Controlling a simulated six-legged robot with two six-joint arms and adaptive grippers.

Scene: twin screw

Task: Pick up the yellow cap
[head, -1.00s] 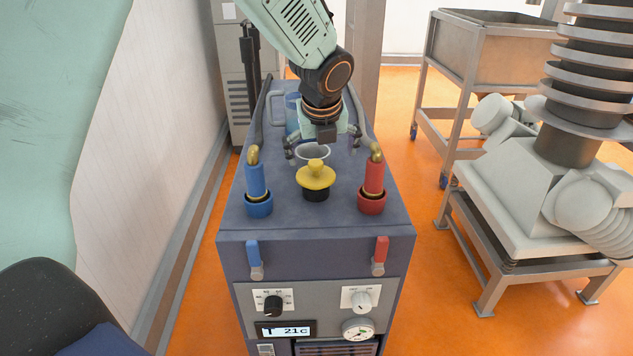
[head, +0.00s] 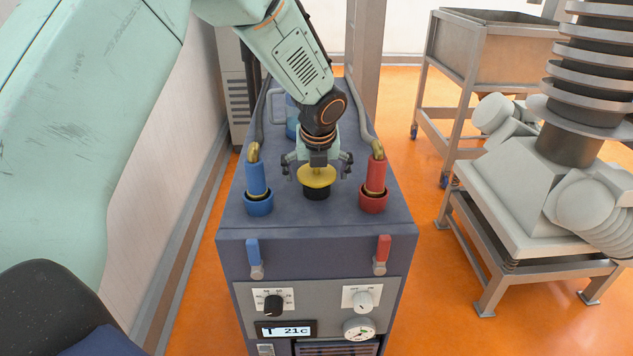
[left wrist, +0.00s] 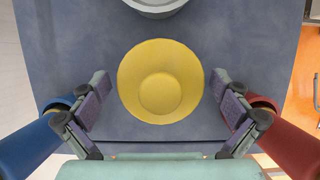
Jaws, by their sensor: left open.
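The yellow cap (head: 316,177) sits on a short black neck (head: 316,193) on top of the blue-grey machine. In the left wrist view the yellow cap (left wrist: 160,82) shows from above as a round disc with a raised knob. My left gripper (head: 317,172) is open above the cap and hides its knob in the head view. In the left wrist view its fingers (left wrist: 162,100) stand on either side of the cap, with a gap on each side. My right gripper is not in view.
A blue hose fitting (head: 257,182) stands left of the cap and a red one (head: 375,182) stands right, both close to my fingers. A grey round opening (left wrist: 155,4) lies behind the cap. The machine's top (head: 290,218) is clear in front.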

